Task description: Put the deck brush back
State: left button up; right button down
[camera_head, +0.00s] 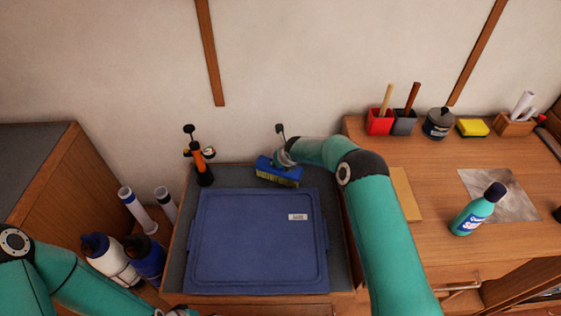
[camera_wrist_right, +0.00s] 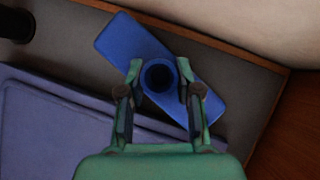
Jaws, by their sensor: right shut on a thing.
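The deck brush (camera_head: 279,174) has a blue block and yellow bristles pointing down. It is at the back of the grey-topped surface, behind the blue lidded bin. My right gripper (camera_head: 284,157) is shut on the brush from above. In the right wrist view, its fingers (camera_wrist_right: 158,78) close on either side of the round blue socket on the brush block (camera_wrist_right: 128,42), which lies at a slant. I cannot tell whether the bristles touch the surface. My left arm comes in at the lower left; its end is at the bottom edge, mostly cut off, with its fingers not clear.
The blue bin (camera_head: 258,245) fills most of the grey surface (camera_head: 232,176). An orange and black pump (camera_head: 203,165) stands to the brush's left. Bottles and rolls stand at left. The wooden bench at right holds a teal bottle (camera_head: 474,213), a yellow sponge (camera_head: 472,127) and red and grey holders.

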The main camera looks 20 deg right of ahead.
jog(key=shift+f+b, duration=0.5)
jog(key=shift+b, duration=0.05)
jog(key=c, duration=0.7)
grip_release()
